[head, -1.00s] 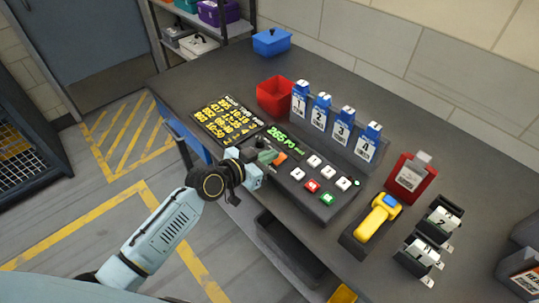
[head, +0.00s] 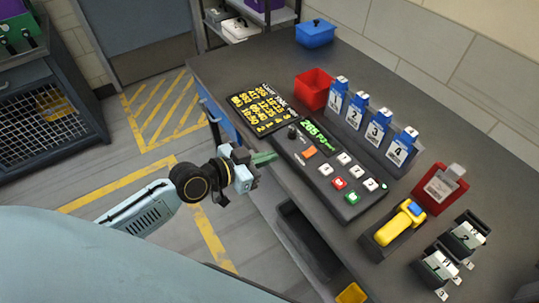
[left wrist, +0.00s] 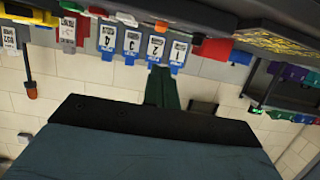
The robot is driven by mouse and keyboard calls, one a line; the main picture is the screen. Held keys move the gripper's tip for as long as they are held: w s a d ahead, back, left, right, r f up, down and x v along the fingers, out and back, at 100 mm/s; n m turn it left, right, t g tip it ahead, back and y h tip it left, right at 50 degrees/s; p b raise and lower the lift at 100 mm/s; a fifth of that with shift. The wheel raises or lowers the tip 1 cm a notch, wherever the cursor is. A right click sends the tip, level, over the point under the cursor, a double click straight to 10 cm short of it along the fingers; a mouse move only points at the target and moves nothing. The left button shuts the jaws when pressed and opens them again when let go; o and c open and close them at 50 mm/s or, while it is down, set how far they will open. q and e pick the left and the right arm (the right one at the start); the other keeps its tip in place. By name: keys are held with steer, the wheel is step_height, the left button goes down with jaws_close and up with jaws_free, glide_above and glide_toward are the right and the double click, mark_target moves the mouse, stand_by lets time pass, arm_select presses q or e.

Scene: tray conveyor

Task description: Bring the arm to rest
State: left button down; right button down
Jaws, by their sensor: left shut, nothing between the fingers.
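My left arm comes in from the left in the head view. Its gripper (head: 264,159) is shut and empty, its green fingertips pressed together just off the near edge of the workbench (head: 232,78), beside the control panel (head: 325,165). In the left wrist view the shut green fingers (left wrist: 162,88) point toward the bench things, with nothing between them. That view looks upside down. My right gripper is not in view.
The panel has buttons, a black knob and a green display. Behind it are a red bin (head: 314,88) and numbered blue-and-white packs (head: 355,110). A yellow scanner-like tool (head: 400,222) stands to the right. The striped floor (head: 160,105) left of the bench is clear.

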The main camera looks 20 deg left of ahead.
arm_select(q)
steer(key=shift+f, duration=0.1)
steer(key=s+a+f+n+g+y, duration=0.1)
steer(key=s+a+f+y, duration=0.15)
steer(key=f, duration=0.65)
steer(key=s+a+f+n+g+y, duration=0.2)
steer(key=s+a+f, duration=0.1)
steer(key=f, duration=0.5)
steer(key=s+a+f+n+g+y, duration=0.1)
steer(key=s+a+f+y, duration=0.15)
steer(key=f, duration=0.65)
steer(key=s+f+g, duration=0.2)
steer(key=s+f, duration=0.4)
steer(key=s, duration=0.4)
steer(key=s+f+g, duration=0.2)
steer(key=s+f, duration=0.3)
steer(key=s, duration=0.5)
steer(key=s+d+f+g+y, duration=0.1)
steer(key=s+f+g, duration=0.2)
steer(key=s+f, duration=0.3)
steer(key=s, duration=0.5)
steer(key=shift+f, duration=0.35)
steer(key=shift+s, duration=0.1)
